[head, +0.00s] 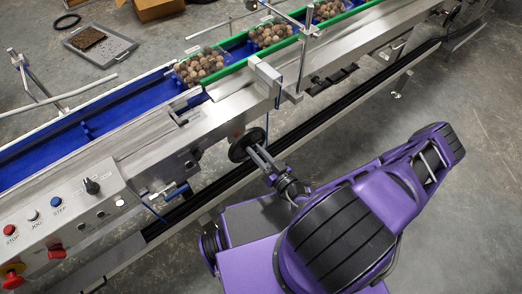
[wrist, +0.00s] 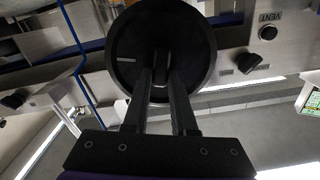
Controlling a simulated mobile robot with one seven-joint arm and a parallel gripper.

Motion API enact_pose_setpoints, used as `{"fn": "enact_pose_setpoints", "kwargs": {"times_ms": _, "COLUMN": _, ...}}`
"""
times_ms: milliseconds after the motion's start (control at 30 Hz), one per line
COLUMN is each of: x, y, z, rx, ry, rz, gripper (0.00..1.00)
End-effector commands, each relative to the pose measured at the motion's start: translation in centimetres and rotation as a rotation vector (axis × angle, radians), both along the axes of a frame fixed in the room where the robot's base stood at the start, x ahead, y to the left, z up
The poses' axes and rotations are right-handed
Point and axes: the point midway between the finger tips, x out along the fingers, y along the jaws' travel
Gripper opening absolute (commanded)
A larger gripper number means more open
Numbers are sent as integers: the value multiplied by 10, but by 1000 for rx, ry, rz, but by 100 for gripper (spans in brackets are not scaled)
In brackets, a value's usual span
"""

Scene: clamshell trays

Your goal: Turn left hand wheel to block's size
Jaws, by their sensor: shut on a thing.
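A black round hand wheel (head: 240,148) sits on the front side of the conveyor's metal frame. In the wrist view the wheel (wrist: 122,48) fills the top middle, with a small pale mark on its left side. My gripper (head: 256,150) reaches it from the front right. In the wrist view my gripper's two fingers (wrist: 160,88) meet the wheel's dark middle and are shut on it; the exact contact is hard to see against the black. A pale metal block (head: 265,80) is on the conveyor's near rail, above the wheel. I cannot tell whether it is the task's block.
Clear trays of brown round items (head: 200,66) stand on the blue belt (head: 110,118) beside a green guide rail (head: 335,24). A control panel (head: 65,215) with buttons is at left. A blue cord (wrist: 78,55) hangs left of the wheel; a VENT knob (wrist: 268,32) is right.

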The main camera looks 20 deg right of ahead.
Motion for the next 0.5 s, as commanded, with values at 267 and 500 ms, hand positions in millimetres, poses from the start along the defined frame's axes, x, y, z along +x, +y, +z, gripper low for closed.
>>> {"fn": "enact_pose_setpoints", "kwargs": {"times_ms": 267, "x": -1, "y": 5, "z": -2, "rx": 37, "ry": 17, "rz": -1, "gripper": 0}}
{"fn": "enact_pose_setpoints", "kwargs": {"times_ms": 500, "x": -1, "y": 5, "z": -2, "rx": 40, "ry": 19, "rz": -1, "gripper": 0}}
